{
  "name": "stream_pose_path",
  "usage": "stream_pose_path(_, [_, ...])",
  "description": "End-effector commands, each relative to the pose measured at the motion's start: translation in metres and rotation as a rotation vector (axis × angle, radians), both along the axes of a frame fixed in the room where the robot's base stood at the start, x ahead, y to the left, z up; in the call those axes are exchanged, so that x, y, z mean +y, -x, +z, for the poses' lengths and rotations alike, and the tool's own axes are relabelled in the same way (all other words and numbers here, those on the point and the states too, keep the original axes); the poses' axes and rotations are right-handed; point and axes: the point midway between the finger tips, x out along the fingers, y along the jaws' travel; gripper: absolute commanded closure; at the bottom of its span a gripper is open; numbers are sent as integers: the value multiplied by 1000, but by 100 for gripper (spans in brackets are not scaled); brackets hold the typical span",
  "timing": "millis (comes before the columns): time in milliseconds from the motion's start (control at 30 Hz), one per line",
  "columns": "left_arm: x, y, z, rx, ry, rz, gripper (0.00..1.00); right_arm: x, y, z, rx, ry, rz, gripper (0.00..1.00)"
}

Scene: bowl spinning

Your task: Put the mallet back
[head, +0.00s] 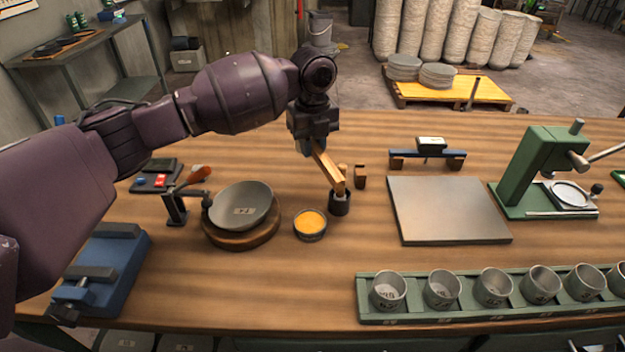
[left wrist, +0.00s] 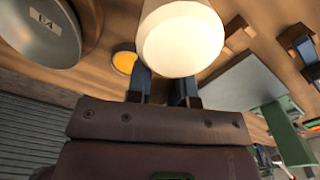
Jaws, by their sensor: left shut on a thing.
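The mallet (head: 326,164) has a pale wooden handle and a dark cylindrical head (head: 339,204). My left gripper (head: 311,148) is shut on the handle, which slants down and right to the head. In the left wrist view, the handle's bright round end (left wrist: 180,45) looms large between the blue fingertips and hides the head. A small wooden rest with upright blocks (head: 360,177) stands just right of the mallet; the mallet partly covers it in the head view. Whether the head touches the table or the rest is unclear. My right gripper is not in view.
A grey bowl (head: 241,206) sits on a round wooden base, beside a handled stand (head: 175,207). An orange-filled tin (head: 310,224) is close left of the mallet head. A grey plate (head: 448,210) lies right, a rack of several cups (head: 460,312) in front, a green press (head: 543,170) far right.

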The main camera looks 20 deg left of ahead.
Motion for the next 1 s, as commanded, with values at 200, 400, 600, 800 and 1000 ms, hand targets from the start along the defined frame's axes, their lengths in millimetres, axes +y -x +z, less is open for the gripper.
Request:
stream_pose_path(200, [0, 0, -33, 1, -1, 0, 100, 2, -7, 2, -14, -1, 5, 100])
stream_pose_path(400, [0, 0, -42, -1, 0, 0, 100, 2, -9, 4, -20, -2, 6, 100])
stream_pose_path(600, [0, 0, -70, 3, 1, -1, 100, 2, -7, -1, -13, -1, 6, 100])
stream_pose_path(800, [0, 0, -95, 0, 0, 0, 100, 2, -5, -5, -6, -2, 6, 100])
stream_pose_path(1000, [0, 0, -95, -2, 0, -1, 100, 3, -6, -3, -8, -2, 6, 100])
